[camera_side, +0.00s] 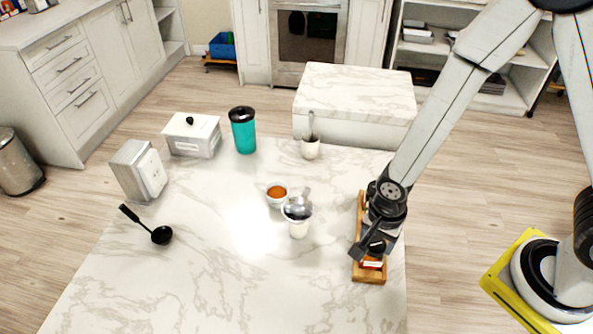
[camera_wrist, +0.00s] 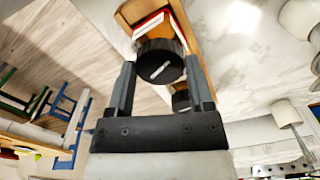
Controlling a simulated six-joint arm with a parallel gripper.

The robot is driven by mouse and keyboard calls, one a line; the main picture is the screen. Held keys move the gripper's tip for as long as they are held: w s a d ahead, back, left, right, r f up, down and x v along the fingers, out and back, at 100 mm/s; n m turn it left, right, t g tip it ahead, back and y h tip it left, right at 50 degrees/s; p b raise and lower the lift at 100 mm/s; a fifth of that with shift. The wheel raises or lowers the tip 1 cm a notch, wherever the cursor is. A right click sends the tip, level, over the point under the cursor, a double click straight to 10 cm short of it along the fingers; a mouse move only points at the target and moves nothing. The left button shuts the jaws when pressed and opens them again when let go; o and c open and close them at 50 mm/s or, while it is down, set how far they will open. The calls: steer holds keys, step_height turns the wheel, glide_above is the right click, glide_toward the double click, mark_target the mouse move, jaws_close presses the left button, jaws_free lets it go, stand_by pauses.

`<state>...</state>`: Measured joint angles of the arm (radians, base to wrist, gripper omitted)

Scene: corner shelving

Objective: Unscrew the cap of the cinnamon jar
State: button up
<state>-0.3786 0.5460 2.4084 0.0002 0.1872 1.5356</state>
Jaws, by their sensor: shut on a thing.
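A jar (camera_wrist: 152,24) with orange-brown contents and a red-edged white label stands at the wooden rack. Its round black cap (camera_wrist: 158,66), with a pale mark on top, sits between the fingers of my gripper (camera_wrist: 160,80), which is shut on it. The cap appears to be on the jar. In the side view my gripper (camera_side: 368,249) is over the front end of the wooden rack (camera_side: 369,278), and only a bit of the jar (camera_side: 372,264) shows below it. The label is not readable.
A second black-capped jar (camera_wrist: 181,98) is partly hidden behind my right finger. Left of the rack are a white cup (camera_side: 299,228) with a metal strainer and a bowl (camera_side: 277,199) of orange powder. A black ladle (camera_side: 160,234) lies far left. The front counter is clear.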

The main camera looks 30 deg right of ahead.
steer(key=n, duration=0.4)
steer(key=shift+n, duration=0.3)
stand_by(0.3)
steer(key=shift+n, duration=2.2)
steer(key=o, duration=1.3)
steer(key=shift+c, duration=0.2)
steer(key=shift+r, duration=0.15)
